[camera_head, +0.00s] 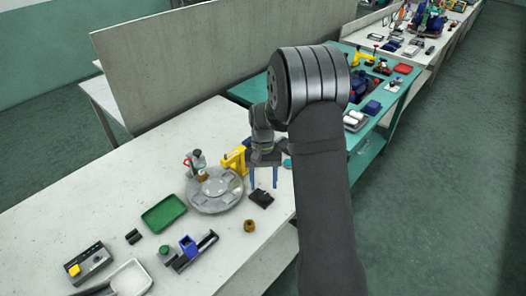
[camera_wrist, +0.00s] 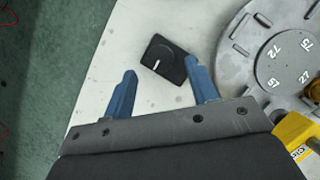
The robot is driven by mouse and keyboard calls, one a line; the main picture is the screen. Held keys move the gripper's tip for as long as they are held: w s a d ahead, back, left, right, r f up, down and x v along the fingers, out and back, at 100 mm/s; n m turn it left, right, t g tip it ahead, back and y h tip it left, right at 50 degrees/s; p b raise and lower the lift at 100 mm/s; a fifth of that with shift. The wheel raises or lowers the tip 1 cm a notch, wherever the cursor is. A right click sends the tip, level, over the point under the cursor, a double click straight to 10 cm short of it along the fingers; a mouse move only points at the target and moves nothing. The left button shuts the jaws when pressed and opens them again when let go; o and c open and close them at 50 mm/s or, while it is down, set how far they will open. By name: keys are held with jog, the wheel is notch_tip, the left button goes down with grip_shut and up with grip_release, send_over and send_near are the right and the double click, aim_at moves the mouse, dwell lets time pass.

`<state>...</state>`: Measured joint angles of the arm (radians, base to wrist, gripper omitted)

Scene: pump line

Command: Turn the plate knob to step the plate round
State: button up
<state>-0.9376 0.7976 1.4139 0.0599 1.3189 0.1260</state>
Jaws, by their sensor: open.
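The plate knob is a black square block with a round top and a white line (camera_wrist: 164,59); in the head view the knob (camera_head: 261,198) sits on the white table just right of the plate. The grey round plate (camera_wrist: 243,51) has numbered marks and shows at right in the wrist view; it also shows in the head view (camera_head: 214,204). My gripper (camera_wrist: 158,82) has two blue fingers, spread apart and empty. In the wrist view the knob appears between and beyond the fingertips. In the head view my gripper (camera_head: 263,187) is above the knob.
A yellow device (camera_wrist: 300,140) stands beside the plate, close to my gripper. A green tray (camera_head: 163,213), a small brown cylinder (camera_head: 249,226) and a blue block on a black holder (camera_head: 190,248) lie on the table. The table's edge is close to the knob.

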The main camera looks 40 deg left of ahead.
aim_at(264, 194)
jog(key=v, duration=1.4)
jog(key=shift+d+f, duration=0.1)
jog(key=shift+f, duration=0.1)
jog(key=x, duration=1.7)
jog(key=shift+s, duration=0.1)
